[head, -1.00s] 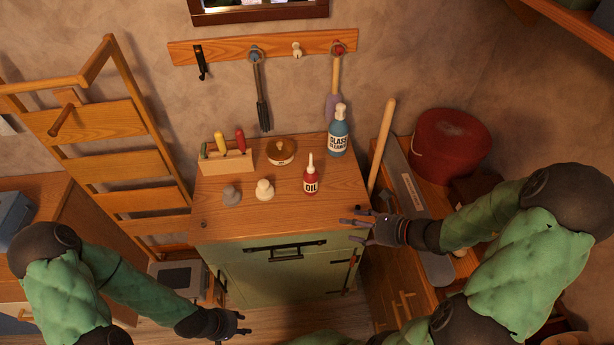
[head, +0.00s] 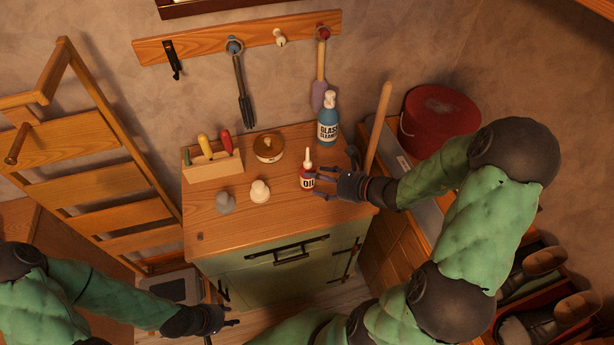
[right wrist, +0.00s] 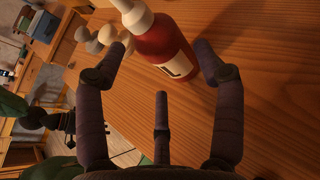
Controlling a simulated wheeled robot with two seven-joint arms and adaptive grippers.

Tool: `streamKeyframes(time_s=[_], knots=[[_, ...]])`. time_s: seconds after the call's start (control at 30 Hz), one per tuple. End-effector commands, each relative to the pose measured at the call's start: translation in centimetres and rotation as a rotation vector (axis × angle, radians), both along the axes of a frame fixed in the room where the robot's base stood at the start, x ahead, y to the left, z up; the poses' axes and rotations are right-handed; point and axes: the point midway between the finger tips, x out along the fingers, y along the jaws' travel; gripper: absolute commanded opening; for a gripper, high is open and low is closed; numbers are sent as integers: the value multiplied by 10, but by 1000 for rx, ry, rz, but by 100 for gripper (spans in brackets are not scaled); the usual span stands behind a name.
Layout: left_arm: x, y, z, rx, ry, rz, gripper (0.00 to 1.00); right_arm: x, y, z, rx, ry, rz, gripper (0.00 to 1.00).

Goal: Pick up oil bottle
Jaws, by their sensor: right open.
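The red oil bottle (head: 306,172) with a white nozzle and a white "OIL" label stands upright on the wooden top of the green cabinet (head: 225,215). My right gripper (head: 318,182) is at its right side, fingers open and pointing toward it. In the right wrist view the bottle (right wrist: 162,40) lies ahead, between the spread fingers (right wrist: 160,75), which are not closed on it. Whether a finger touches it I cannot tell. My left gripper (head: 230,322) hangs low in front of the cabinet, away from the bottle; its finger opening is too small to judge.
A blue glass cleaner bottle (head: 328,122) stands behind the oil bottle. A round wooden container (head: 269,148), a tool block (head: 214,170), and white and grey knob-like pieces (head: 260,190) stand to the left. A wooden handle (head: 378,130) rises at the right.

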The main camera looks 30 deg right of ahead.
Motion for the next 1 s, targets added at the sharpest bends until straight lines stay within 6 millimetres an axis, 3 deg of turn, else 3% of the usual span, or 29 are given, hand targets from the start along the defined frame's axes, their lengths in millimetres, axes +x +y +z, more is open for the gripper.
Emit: streamKeyframes(time_s=[0.33, 0.67, 0.77, 0.9, 1.0], knots=[[0, 0, -21, 0, 0, 0, 40, 32, 21, -24, 1, -1, 3, 69], [0, 0, -21, 0, 0, 0, 40, 37, 23, -25, 0, 1, 0, 69], [0, 0, -21, 0, 0, 0, 40, 37, 23, -25, 0, 0, 0, 46], [0, 0, -21, 0, 0, 0, 40, 37, 23, -25, 0, 0, 0, 9], [0, 0, -21, 0, 0, 0, 40, 37, 23, -24, 0, 0, 0, 9]])
